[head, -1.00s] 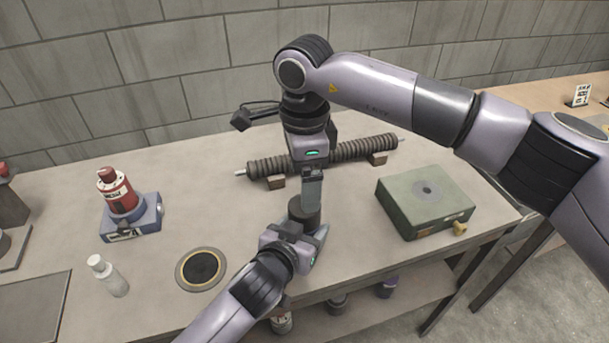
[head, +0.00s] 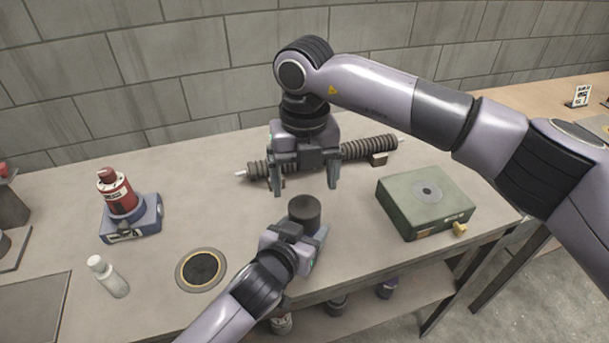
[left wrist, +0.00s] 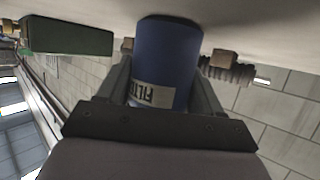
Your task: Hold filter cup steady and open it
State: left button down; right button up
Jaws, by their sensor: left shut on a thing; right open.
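The filter cup has a dark round lid (head: 304,210) on top, near the front middle of the table. Its blue body with a white label (left wrist: 165,62) fills the middle of the left wrist view. My left gripper (head: 314,243) is shut around the blue body from the front, a finger on each side. In the left wrist view the cup is upside down in the picture, with its end close to the table. My right gripper (head: 305,188) is open and empty, pointing down above and behind the lid, its fingers spread wide and apart from it.
A ribbed tube (head: 368,148) lies on blocks behind the cup. A green box (head: 415,205) stands right, a red and blue device (head: 122,203) left. A white bottle (head: 112,280) and a dark round pad (head: 202,268) are front left. The table's front edge is close.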

aim_at(305, 205)
jog(key=m, duration=0.7)
jog(key=shift+f, duration=0.1)
jog(key=shift+m, duration=0.3)
jog(key=shift+f, duration=3.95)
jog(key=c, duration=1.1)
jog(key=shift+n, duration=1.6)
jog(key=o, duration=1.2)
jog(key=shift+r, duration=0.15)
